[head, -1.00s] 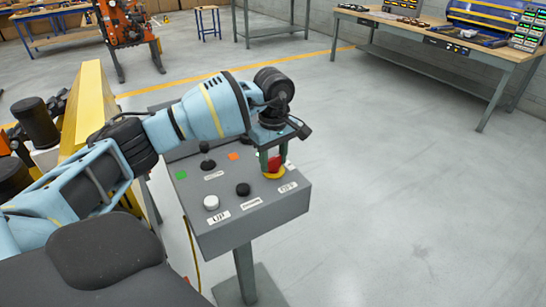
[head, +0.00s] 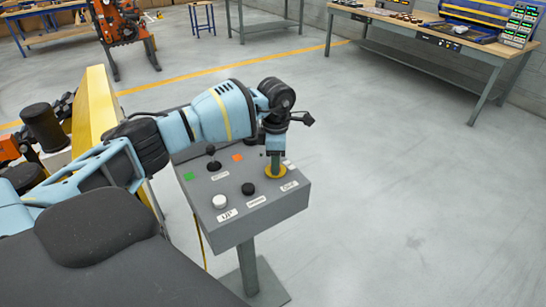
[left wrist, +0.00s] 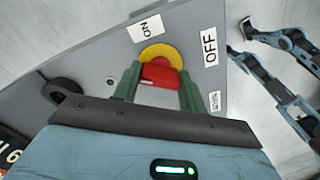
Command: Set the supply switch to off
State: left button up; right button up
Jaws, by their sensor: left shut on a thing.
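The supply switch is a red handle (left wrist: 160,76) on a yellow disc (left wrist: 163,54), on the grey control box (head: 270,210). In the head view the yellow disc (head: 275,172) shows at the box's right part, with the handle hidden. My left gripper (head: 275,165) reaches down to it. In the left wrist view its green fingers (left wrist: 160,82) are shut on the red handle from both sides. An ON label (left wrist: 146,27) lies above the disc and an OFF label (left wrist: 210,46) to its right. I cannot tell which label the handle points to.
The box also carries a white button (head: 220,201), a black knob (head: 248,189) and a black lever (head: 213,160). A yellow barrier (head: 98,112) stands left of it. A workbench (head: 430,55) is at the back right. The floor right of the box is clear.

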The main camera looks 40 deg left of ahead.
pick_arm(q)
jog(key=n+p, duration=0.1)
jog(key=n, duration=0.3)
jog(key=shift+r, duration=0.15)
jog(key=shift+n+p, duration=0.5)
jog(key=shift+n, duration=0.5)
pick_arm(e)
jog(key=shift+t, duration=0.4)
jog(key=shift+w+d+r, duration=0.1)
jog(key=shift+w+r, duration=0.55)
jog(key=shift+r, duration=0.2)
jog(key=shift+w+d+r, duration=0.1)
jog(key=shift+w+r, duration=0.55)
jog(key=shift+r, duration=0.15)
pick_arm(q)
jog(key=shift+n, duration=0.3)
jog(key=o, duration=1)
jog(key=shift+r, duration=3.75)
